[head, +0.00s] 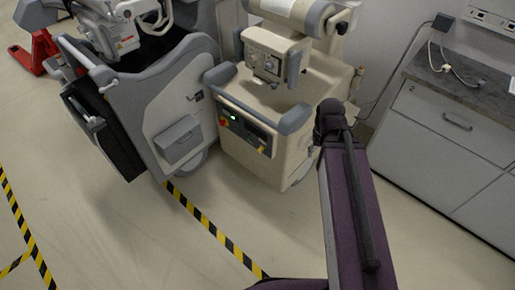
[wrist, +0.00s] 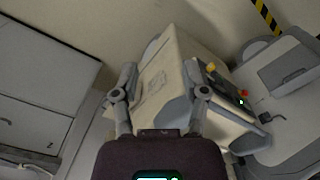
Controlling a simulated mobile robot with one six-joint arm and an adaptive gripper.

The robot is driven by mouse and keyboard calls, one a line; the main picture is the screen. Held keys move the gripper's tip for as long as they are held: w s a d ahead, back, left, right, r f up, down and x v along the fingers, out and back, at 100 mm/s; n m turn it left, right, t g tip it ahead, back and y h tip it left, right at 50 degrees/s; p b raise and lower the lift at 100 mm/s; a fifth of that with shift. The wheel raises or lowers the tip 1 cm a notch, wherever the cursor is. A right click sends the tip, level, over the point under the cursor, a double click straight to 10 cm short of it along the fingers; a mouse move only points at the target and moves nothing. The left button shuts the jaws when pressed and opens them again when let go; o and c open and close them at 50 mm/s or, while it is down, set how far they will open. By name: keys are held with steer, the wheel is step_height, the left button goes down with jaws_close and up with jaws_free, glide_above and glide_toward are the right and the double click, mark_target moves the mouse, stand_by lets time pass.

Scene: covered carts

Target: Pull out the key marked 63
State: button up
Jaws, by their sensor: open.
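A small yellow piece, perhaps a key, sits at the right end of the dark control panel (head: 243,130) on the beige cart's front in the head view. The yellow piece (wrist: 211,68) also shows on the panel in the wrist view. No number can be read on it, so I cannot tell whether it is the key marked 63. My gripper (wrist: 158,72) is open and empty, its two fingers spread in front of the beige cart (wrist: 170,82), with the yellow piece beyond the right finger. In the head view my purple arm reaches up beside the cart; the gripper's fingers are not clear there.
A red knob (head: 223,121) and a green light are at the panel's left end. A grey and beige machine (head: 180,110) stands left of the cart. A grey cabinet (head: 440,125) with a dark top stands at the right. The floor in front is clear, with yellow-black tape.

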steer(key=shift+d, duration=0.2)
steer(key=shift+o, duration=1.3)
steer(key=shift+d, duration=0.1)
steer(key=w+a+f+n+t+h+b, duration=0.1)
steer(key=w+a+f+t+h+b, duration=0.15)
steer(key=w+f+b, duration=0.45)
steer(key=w+a+f+n+t+h+b, duration=0.1)
steer(key=w+f+n+h+b, duration=0.15)
steer(key=f+b, duration=0.85)
steer(key=w+a+f+n+t+h+b, duration=0.15)
steer(key=w+f+h+b, duration=0.35)
steer(key=b, duration=0.7)
steer(key=w+a+f+n+t+b, duration=0.2)
steer(key=a+f+t+b, duration=0.3)
steer(key=a+b, duration=0.5)
steer(key=w+a+f+n+t+h+b, duration=0.1)
steer(key=w+a+f+n+t+b, duration=0.2)
steer(key=a+f+b, duration=0.6)
steer(key=w+a+t+b, duration=0.1)
steer(key=a+b, duration=0.1)
steer(key=b, duration=0.5)
steer(key=shift+w+t, duration=0.15)
steer(key=shift+t, duration=0.25)
steer(key=shift+w, duration=0.1)
